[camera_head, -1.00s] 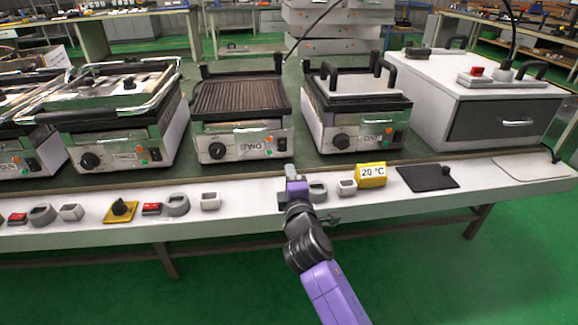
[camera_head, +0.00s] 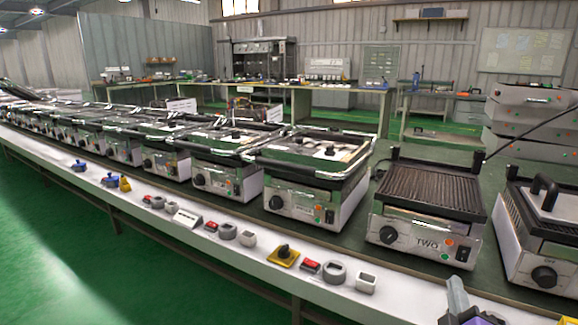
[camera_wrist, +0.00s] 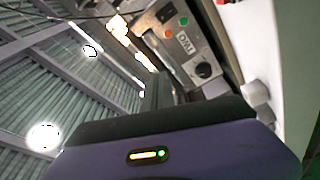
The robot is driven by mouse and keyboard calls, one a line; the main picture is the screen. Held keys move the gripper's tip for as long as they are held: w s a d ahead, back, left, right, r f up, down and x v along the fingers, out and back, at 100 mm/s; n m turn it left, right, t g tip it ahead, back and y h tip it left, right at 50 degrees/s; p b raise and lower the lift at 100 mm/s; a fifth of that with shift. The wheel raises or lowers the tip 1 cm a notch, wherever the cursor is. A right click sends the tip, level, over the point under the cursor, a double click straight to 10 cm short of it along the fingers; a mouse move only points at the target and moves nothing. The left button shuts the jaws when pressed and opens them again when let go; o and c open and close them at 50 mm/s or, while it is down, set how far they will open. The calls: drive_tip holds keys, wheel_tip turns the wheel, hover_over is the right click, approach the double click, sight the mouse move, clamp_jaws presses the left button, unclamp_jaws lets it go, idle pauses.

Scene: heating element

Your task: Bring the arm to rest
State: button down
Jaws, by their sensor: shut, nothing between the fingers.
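The purple and grey end of my arm, with my gripper (camera_head: 457,297), shows at the bottom right edge of the head view. It is in front of the grill labelled TWO (camera_head: 424,215) and is cut off by the frame. In the wrist view my gripper (camera_wrist: 157,95) is seen from close by as a dark shape above a purple body with a small lit indicator. It is shut and holds nothing. The grill's front panel with its black knob (camera_wrist: 204,70) is beyond it there, tilted in the picture.
A long row of grills (camera_head: 315,172) stands on the bench. Along its white front ledge (camera_head: 400,300) are a yellow block with a black knob (camera_head: 284,256), a red switch (camera_head: 310,267) and grey sockets (camera_head: 334,272). The green floor in front is clear at left.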

drive_tip(key=s+a+f+m+t+y, duration=0.1)
drive_tip(key=s+a+f+m+y, duration=0.2)
drive_tip(key=s+a, duration=0.5)
drive_tip(key=s+a+f+m+y, duration=0.2)
drive_tip(key=s+a, duration=0.2)
drive_tip(key=s, duration=0.7)
drive_tip(key=s+a+f+m+g+y, duration=0.1)
drive_tip(key=s+a+m+g, duration=0.15)
drive_tip(key=s, duration=0.85)
drive_tip(key=s+a+f+m+g+y, duration=0.1)
drive_tip(key=s+a+f+y, duration=0.15)
drive_tip(key=s, duration=0.95)
wheel_tip(320, 180, up, 24)
drive_tip(key=p, duration=2.3)
drive_tip(key=shift+w+a+h, duration=0.35)
drive_tip(key=shift+a, duration=0.05)
drive_tip(key=c, duration=2.1)
unclamp_jaws()
